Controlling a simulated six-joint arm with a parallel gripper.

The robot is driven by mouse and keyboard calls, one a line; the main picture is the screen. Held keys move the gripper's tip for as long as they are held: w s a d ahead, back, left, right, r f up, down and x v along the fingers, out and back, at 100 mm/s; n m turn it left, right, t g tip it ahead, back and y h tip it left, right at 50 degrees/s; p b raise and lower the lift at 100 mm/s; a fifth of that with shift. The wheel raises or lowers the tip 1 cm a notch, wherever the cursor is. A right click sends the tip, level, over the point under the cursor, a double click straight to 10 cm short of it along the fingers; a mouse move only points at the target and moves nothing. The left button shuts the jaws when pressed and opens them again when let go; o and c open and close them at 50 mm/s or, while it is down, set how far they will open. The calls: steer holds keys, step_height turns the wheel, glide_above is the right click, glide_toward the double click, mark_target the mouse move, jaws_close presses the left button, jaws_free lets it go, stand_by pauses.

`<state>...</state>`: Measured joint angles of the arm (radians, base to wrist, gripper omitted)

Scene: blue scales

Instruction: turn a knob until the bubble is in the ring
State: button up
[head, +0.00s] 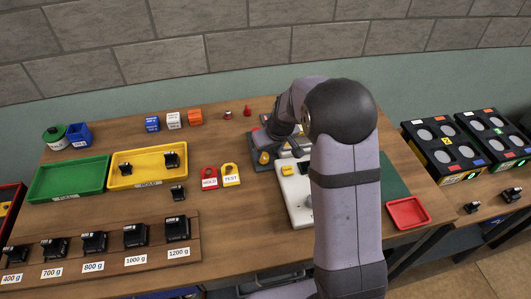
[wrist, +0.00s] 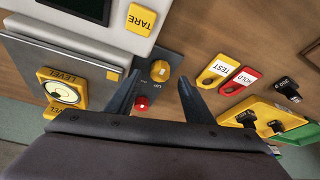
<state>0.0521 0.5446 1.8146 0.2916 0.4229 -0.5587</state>
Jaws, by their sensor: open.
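In the wrist view, a yellow knob (wrist: 160,69) sits on the blue base (wrist: 176,62). A red round part (wrist: 141,103) is close below it. My gripper (wrist: 159,77) is open, its two dark fingers either side of the yellow knob in the picture; contact cannot be told. The yellow level (wrist: 62,92) has a round vial with dark marks; whether its bubble is inside the ring is too small to tell. The yellow knob also shows in the head view (head: 264,157).
Yellow TEST (head: 231,176) and red HOLD (head: 209,178) tags lie left of the scale. Yellow (head: 125,180) and green (head: 70,180) trays, and a rack of black weights (head: 95,258), are further left. A red tray (head: 408,213) is at the right.

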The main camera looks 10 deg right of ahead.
mark_target(264, 156)
steer(key=shift+p+x, duration=0.45)
steer(key=shift+x, duration=1.45)
steer(key=c, duration=1.1)
steer(key=shift+o, duration=0.2)
steer(key=shift+s+r+p, duration=0.1)
steer(key=shift+p, duration=0.35)
steer(key=shift+r+m+p, duration=0.1)
steer(key=shift+m+p, duration=0.2)
steer(key=shift+p, duration=0.2)
steer(key=shift+m+h+p, duration=0.3)
steer(key=shift+p, duration=0.2)
